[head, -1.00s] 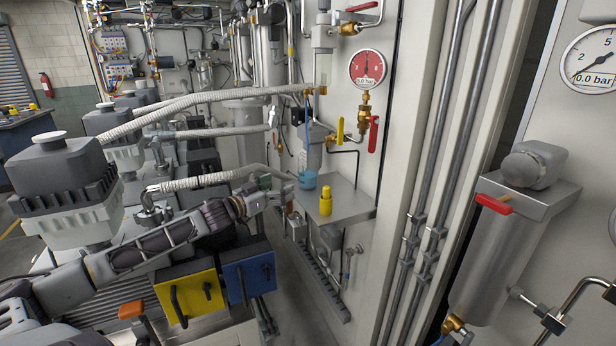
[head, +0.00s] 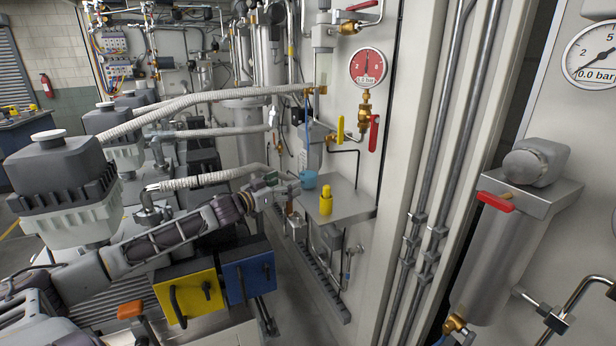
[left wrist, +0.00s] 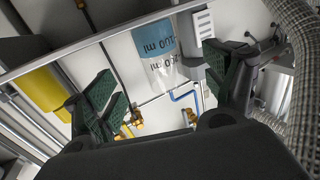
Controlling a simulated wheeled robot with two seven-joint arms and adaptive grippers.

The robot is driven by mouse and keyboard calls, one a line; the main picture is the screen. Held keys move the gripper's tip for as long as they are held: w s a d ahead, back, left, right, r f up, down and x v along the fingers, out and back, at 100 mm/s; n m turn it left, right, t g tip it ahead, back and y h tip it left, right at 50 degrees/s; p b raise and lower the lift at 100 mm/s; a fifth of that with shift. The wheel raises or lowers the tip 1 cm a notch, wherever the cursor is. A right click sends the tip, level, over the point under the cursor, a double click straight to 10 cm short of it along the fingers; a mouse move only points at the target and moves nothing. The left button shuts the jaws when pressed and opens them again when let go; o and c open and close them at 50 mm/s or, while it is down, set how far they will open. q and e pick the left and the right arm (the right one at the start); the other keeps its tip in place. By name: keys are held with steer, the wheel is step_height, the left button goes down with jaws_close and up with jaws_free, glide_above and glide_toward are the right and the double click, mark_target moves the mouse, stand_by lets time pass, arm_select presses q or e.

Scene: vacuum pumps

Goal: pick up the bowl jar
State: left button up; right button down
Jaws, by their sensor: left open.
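The bowl jar, as I take it, is the small blue container (head: 308,179) standing on a grey metal shelf (head: 345,206) by the wall panel. In the left wrist view the jar (left wrist: 160,50) shows a blue band and a clear part with lettering, and it looks upside down. My left gripper (head: 290,189) is at the shelf's left edge, just left of the jar. Its green fingers (left wrist: 165,100) are open, with the jar in the gap between them as seen from the wrist. I cannot tell how far ahead the jar is. My right gripper is not in view.
A yellow bottle (head: 326,202) stands on the shelf, right of the jar and close to it. A ribbed hose (head: 205,180) runs just above my left arm. A red gauge (head: 367,68) and a red valve lever (head: 374,133) are on the panel above the shelf.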

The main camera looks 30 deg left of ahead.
mark_target(301, 176)
arm_select(q)
steer(key=shift+w+d, duration=0.2)
steer(key=shift+w, duration=0.85)
steer(key=shift+w+d, duration=0.15)
steer(key=shift+w, duration=0.8)
steer(key=shift+w+d+p, duration=0.2)
steer(key=shift+w+p, duration=0.2)
steer(key=shift+w, duration=0.35)
steer(key=shift+w, duration=0.25)
